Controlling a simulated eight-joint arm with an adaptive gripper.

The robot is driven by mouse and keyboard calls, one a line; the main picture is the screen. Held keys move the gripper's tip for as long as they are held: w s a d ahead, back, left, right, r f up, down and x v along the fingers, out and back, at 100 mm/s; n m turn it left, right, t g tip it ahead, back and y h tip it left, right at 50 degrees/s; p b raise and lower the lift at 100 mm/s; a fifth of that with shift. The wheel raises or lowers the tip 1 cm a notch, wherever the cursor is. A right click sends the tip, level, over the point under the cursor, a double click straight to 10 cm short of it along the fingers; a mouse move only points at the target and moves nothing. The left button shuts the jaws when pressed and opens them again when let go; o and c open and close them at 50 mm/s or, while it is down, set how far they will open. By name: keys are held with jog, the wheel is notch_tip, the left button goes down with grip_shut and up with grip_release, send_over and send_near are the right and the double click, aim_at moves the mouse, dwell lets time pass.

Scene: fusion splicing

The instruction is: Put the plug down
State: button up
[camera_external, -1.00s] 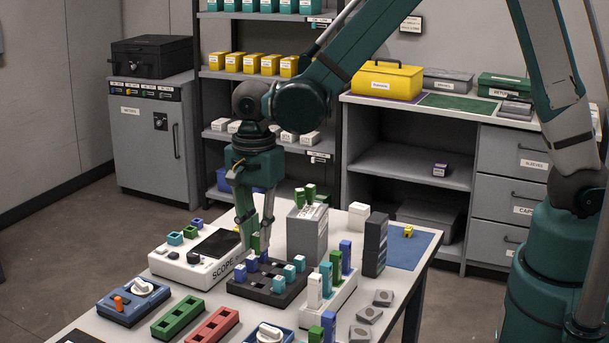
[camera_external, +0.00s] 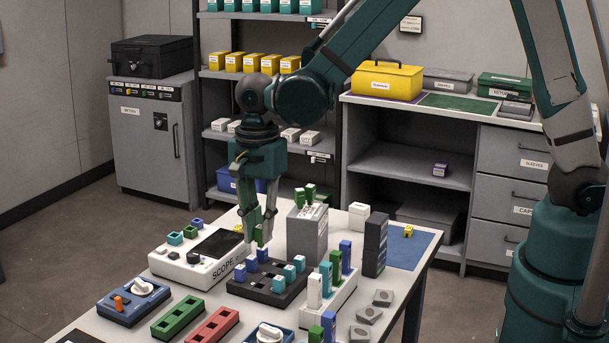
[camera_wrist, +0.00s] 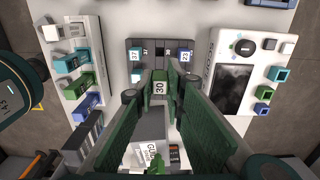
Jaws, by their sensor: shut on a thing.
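My gripper (camera_external: 262,238) hangs over the dark tray (camera_external: 268,294), at its back edge. In the wrist view my gripper's green fingers (camera_wrist: 160,98) are shut on a green plug (camera_wrist: 160,75) with a white label reading 30. The tray (camera_wrist: 160,45) lies just beyond the plug in that view, with numbers printed on it. Blue and teal plugs stand in the tray, such as a blue one (camera_wrist: 185,54) and a teal one (camera_wrist: 136,55). In the outside view the held plug is hard to tell from the fingers. I cannot tell whether it touches the tray.
The scope unit (camera_external: 190,266) stands left of the tray. A grey box (camera_external: 307,235) with green sticks stands behind it. A white rack (camera_external: 335,297) with several coloured plugs is at right. Green (camera_external: 178,317) and red (camera_external: 212,325) holders lie in front.

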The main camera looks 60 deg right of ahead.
jog(key=s+d+r+p, duration=0.1)
jog(key=d+r+p, duration=0.3)
jog(key=d+r, duration=0.3)
jog(key=s+d+r+p, duration=0.2)
jog(key=d+r+p, duration=0.3)
jog(key=d, duration=1)
notch_tip(320, 180, up, 3)
jog(key=shift+s+d+r, duration=0.2)
jog(key=shift+s, duration=0.05)
jog(key=shift+f, duration=0.15)
jog(key=shift+f, duration=2.8)
jog(key=shift+f, duration=0.1)
jog(key=shift+f, duration=2)
jog(key=shift+f, duration=0.25)
jog(key=o, duration=0.8)
jog(key=shift+r, duration=0.1)
jog(key=shift+c, duration=0.2)
